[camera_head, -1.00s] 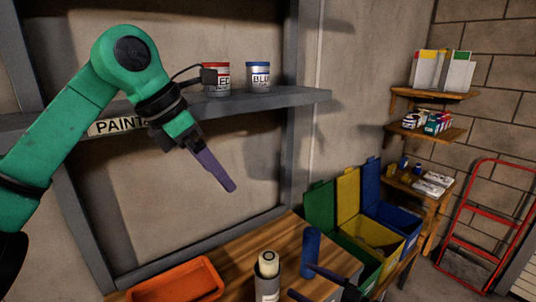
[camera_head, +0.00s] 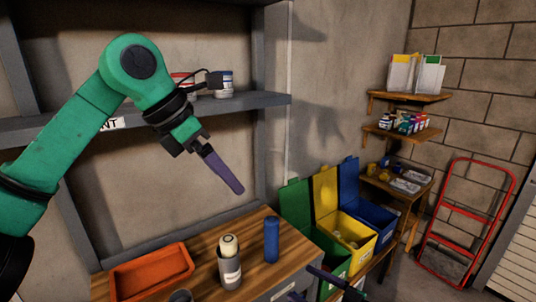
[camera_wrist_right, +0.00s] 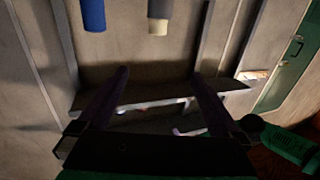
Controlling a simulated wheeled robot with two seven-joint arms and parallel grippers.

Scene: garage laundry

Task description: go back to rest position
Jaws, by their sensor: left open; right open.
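My left gripper (camera_head: 222,172) is raised in the head view, in front of the wall between the shelf and the workbench. Its purple fingers point down and to the right, with nothing visible in them; from this side they overlap. My right gripper (camera_head: 325,285) shows only in part at the bottom edge of the head view, low beside the workbench. In the right wrist view its two fingers (camera_wrist_right: 160,97) stand wide apart with nothing between them. A blue cylinder (camera_wrist_right: 93,14) and a pale-capped can (camera_wrist_right: 158,14) show at the top of that view.
The wooden workbench (camera_head: 200,261) holds an orange tray (camera_head: 150,274), a can (camera_head: 230,266) and a blue cylinder (camera_head: 271,240). Paint cans (camera_head: 223,84) stand on the grey shelf (camera_head: 262,98). Green, yellow and blue bins (camera_head: 345,240) and a red hand truck (camera_head: 468,215) are right.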

